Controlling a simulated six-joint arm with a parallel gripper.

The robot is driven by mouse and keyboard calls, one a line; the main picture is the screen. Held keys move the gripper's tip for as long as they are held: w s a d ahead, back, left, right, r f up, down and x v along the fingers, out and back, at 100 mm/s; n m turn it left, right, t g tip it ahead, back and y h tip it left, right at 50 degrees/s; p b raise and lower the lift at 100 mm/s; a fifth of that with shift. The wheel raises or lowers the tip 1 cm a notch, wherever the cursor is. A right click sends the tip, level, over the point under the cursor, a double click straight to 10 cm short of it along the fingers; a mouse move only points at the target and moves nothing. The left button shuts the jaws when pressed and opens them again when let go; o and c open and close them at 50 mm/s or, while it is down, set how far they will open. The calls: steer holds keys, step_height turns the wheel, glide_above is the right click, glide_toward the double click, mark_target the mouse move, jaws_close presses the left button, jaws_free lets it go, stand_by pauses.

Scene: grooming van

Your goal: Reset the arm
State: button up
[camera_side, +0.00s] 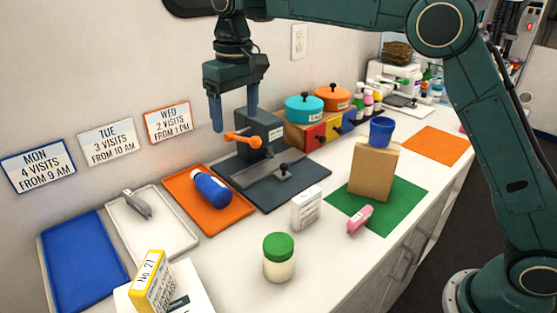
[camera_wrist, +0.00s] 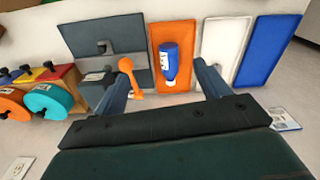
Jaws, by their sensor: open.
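My gripper (camera_side: 234,112) hangs high above the counter, close to the wall, with its fingers pointing down. Its jaws are spread wide and hold nothing. In the side view it is in front of the grey device (camera_side: 262,128) with the orange lever (camera_side: 243,139), with clear air around the fingers. In the wrist view the two fingers (camera_wrist: 162,88) frame the orange tray (camera_wrist: 172,33) and the blue bottle (camera_wrist: 171,65), which lie well beyond the fingertips.
A blue tray (camera_side: 82,262), a white tray (camera_side: 165,232) with a grey tool (camera_side: 137,204), a green-lidded jar (camera_side: 279,257), a white box (camera_side: 306,208) and a brown block (camera_side: 373,172) with a blue cup (camera_side: 381,131) occupy the counter. Teal (camera_side: 304,108) and orange pots stand at the back.

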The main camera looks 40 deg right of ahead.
steer(key=s+d+r+t, duration=0.1)
steer(key=s+d+r, duration=0.2)
steer(key=s+d, duration=0.35)
steer(key=s+d+r+t, duration=0.1)
steer(key=s+d+r, duration=0.3)
steer(key=s, duration=0.5)
steer(key=s+d+f+t, duration=0.1)
steer(key=s+f, duration=0.3)
steer(key=s, duration=0.5)
steer(key=s+d+f+m+t, duration=0.1)
steer(key=s+d+f, duration=0.3)
steer(key=s, duration=0.6)
steer(key=shift+s+f+m+t, duration=0.15)
steer(key=shift+f+m+t, duration=0.15)
steer(key=shift+f+t, duration=0.15)
steer(key=shift+c, duration=1.1)
steer(key=shift+r, duration=0.1)
